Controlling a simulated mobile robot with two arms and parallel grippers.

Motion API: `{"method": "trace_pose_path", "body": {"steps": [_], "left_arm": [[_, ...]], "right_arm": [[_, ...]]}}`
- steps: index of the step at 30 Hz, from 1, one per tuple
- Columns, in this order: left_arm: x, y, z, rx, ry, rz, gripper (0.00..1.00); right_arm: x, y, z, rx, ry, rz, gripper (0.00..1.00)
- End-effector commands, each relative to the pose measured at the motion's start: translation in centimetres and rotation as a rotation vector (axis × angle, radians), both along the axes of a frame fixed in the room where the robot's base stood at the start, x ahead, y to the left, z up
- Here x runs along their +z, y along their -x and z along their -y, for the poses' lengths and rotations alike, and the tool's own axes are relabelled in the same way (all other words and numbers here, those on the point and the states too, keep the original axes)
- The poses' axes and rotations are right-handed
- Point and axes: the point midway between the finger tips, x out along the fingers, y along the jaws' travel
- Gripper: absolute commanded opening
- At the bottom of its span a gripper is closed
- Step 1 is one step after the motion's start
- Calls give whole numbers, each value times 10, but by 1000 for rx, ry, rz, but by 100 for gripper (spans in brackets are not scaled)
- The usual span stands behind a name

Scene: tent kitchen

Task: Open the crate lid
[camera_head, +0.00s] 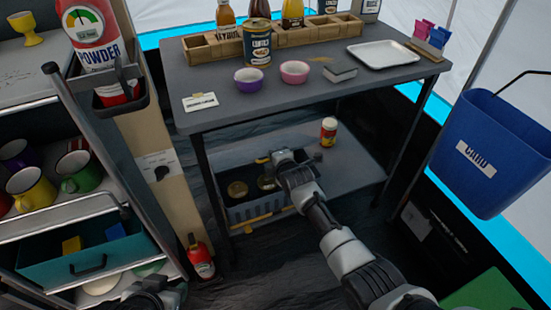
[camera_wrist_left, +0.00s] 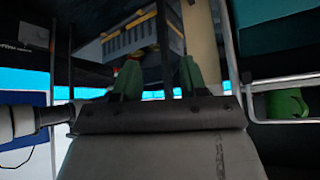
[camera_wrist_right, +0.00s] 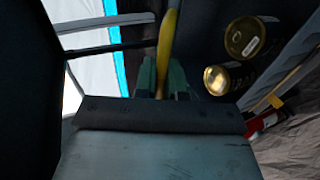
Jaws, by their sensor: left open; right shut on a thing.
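The grey crate (camera_head: 240,212) stands on the low shelf under the table, with round cans (camera_head: 237,188) showing inside it. Its slotted wall (camera_wrist_left: 130,42) also shows in the left wrist view. My right gripper (camera_wrist_right: 162,78) is shut on a yellow bar (camera_wrist_right: 168,35) at the crate; the cans (camera_wrist_right: 243,38) lie to the right of it in that view. The arm and wrist hide part of the crate in the head view, and I cannot tell the lid's full outline or angle. My left gripper (camera_wrist_left: 160,78) is open and empty, apart from the crate.
A small jar (camera_head: 328,131) stands on the shelf right of the crate. The grey table (camera_head: 310,100) above holds bowls, a can and a white tray. A red bottle (camera_head: 201,258) stands on the floor left of the crate. A blue bin (camera_head: 500,150) is at the right.

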Motion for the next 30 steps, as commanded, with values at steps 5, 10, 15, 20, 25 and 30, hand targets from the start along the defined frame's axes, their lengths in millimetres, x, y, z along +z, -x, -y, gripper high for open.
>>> {"method": "trace_pose_path", "body": {"steps": [5, 10, 15, 20, 25, 30], "left_arm": [[-5, 25, -9, 13, -33, -155, 43], [-8, 40, -13, 20, -52, -247, 43], [-9, 47, -15, 24, -60, -290, 43], [-10, 48, -16, 24, -62, -299, 43], [-10, 48, -16, 24, -61, -298, 43], [-10, 48, -16, 24, -61, -298, 43]], "right_arm": [[8, -4, -1, 0, 7, -20, 0], [10, -6, -2, 0, 12, -33, 0], [11, -7, -2, 0, 13, -39, 0], [11, -7, -2, 0, 14, -41, 0], [11, -7, -2, 0, 13, -41, 0], [10, -7, -2, 0, 13, -41, 22]]}}
